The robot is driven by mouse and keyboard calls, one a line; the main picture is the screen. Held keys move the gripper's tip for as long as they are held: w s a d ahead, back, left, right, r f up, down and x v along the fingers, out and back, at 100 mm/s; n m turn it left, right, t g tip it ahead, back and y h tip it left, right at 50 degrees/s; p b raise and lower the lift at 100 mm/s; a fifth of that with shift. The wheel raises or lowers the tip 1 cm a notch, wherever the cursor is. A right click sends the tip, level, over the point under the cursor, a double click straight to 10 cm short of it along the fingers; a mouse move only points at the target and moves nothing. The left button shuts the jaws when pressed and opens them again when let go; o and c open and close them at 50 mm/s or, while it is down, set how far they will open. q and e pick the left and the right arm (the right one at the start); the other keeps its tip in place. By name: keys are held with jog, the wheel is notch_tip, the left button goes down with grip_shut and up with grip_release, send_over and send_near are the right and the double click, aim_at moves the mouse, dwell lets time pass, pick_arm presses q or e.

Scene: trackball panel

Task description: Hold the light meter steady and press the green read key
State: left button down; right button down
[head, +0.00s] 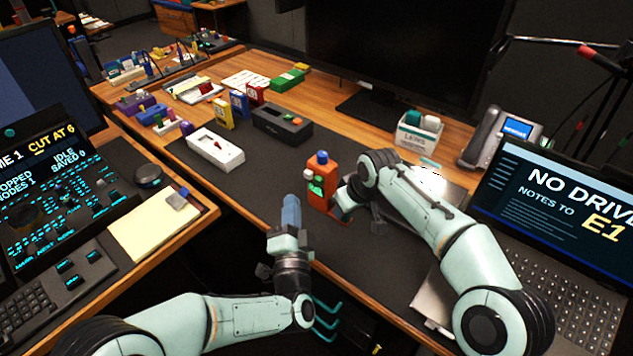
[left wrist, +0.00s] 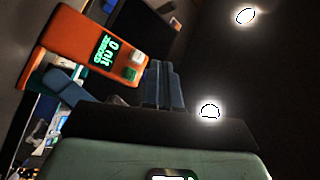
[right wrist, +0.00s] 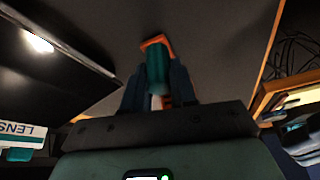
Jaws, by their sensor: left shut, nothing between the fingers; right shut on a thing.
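The orange light meter (head: 320,180) stands upright on the dark desk mat, with a lit green screen on its face. In the left wrist view the meter (left wrist: 78,38) shows a "0 nit" readout, a green key (left wrist: 124,73) and a white key (left wrist: 138,57). My right gripper (head: 344,208) is shut on the meter from the right. The right wrist view shows a teal part and orange edges of the meter (right wrist: 156,42) between the fingers. My left gripper (head: 291,202) is shut and empty, in front and left of the meter, its blue fingertips close to the keys in the left wrist view (left wrist: 163,72).
A white tray (head: 207,153) and a dark open case (head: 285,127) lie behind the meter to the left. A lens box (head: 417,137), a phone (head: 495,138) and a laptop (head: 560,215) stand at the right. The mat left of the meter is clear.

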pick_arm(q)
jog(key=shift+w+d, duration=1.45)
jog(key=shift+d, duration=0.15)
dwell(0.9)
jog(key=shift+w+d, duration=0.3)
jog(key=shift+w+d, duration=0.3)
jog(key=shift+d, duration=0.05)
dwell(0.9)
jog(key=shift+s+a, duration=0.65)
jog(key=shift+s+a, duration=1.7)
jog(key=shift+a, duration=0.15)
